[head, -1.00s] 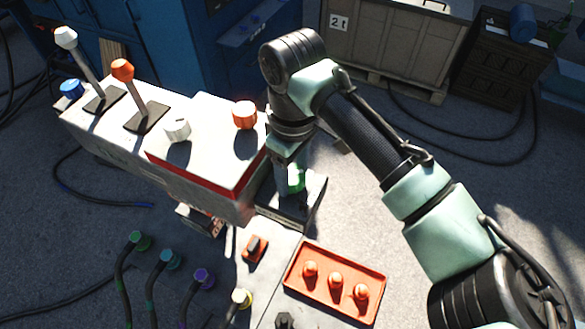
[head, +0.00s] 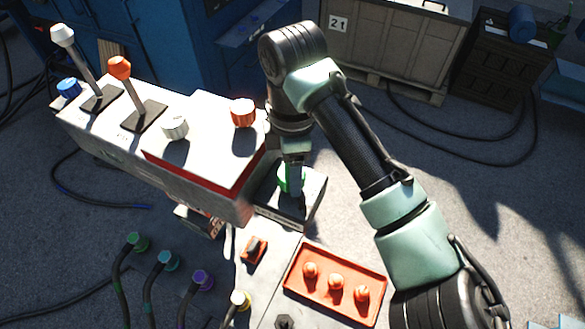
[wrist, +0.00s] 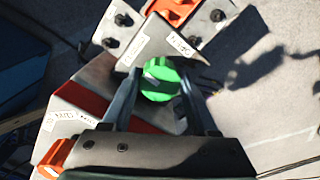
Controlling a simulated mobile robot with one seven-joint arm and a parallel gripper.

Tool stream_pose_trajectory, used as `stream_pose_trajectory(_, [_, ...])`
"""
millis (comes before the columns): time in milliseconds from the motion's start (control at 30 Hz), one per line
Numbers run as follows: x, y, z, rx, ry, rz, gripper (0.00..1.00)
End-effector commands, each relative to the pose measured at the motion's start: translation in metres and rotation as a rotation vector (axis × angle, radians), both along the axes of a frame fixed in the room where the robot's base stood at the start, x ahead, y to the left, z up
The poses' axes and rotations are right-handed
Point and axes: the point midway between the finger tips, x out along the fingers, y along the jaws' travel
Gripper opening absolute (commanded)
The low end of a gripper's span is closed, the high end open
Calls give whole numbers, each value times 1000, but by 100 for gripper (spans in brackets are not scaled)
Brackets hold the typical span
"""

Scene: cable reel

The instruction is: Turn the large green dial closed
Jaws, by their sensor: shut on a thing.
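The large green dial (wrist: 160,82) sits between the two fingers of my gripper (wrist: 160,88) in the wrist view. A white pointer mark shows on its upper left face. In the head view the green dial (head: 284,179) is partly hidden behind a finger of my gripper (head: 292,186). It stands on a grey box to the right of the white control housing. My gripper points down and is shut on the dial, with one finger on either side.
The white housing (head: 110,135) left of the gripper carries two tall levers, a white knob (head: 175,128) and an orange knob (head: 243,112). An orange tray (head: 320,308) with three knobs lies in front. Several cable plugs stand at lower left. Open floor lies to the right.

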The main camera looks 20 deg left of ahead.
Motion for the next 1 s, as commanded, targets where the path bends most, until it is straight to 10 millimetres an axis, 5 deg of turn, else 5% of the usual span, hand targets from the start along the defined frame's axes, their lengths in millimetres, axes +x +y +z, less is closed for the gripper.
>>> stream_pose_trajectory(633, [0, 0, 0, -1, 0, 51, 4])
stream_pose_trajectory(667, [0, 0, 0, -1, 0, 51, 63])
stream_pose_trajectory(800, [0, 0, 0, -1, 0, 50, 88])
stream_pose_trajectory(1000, [0, 0, 0, 0, 0, 49, 90])
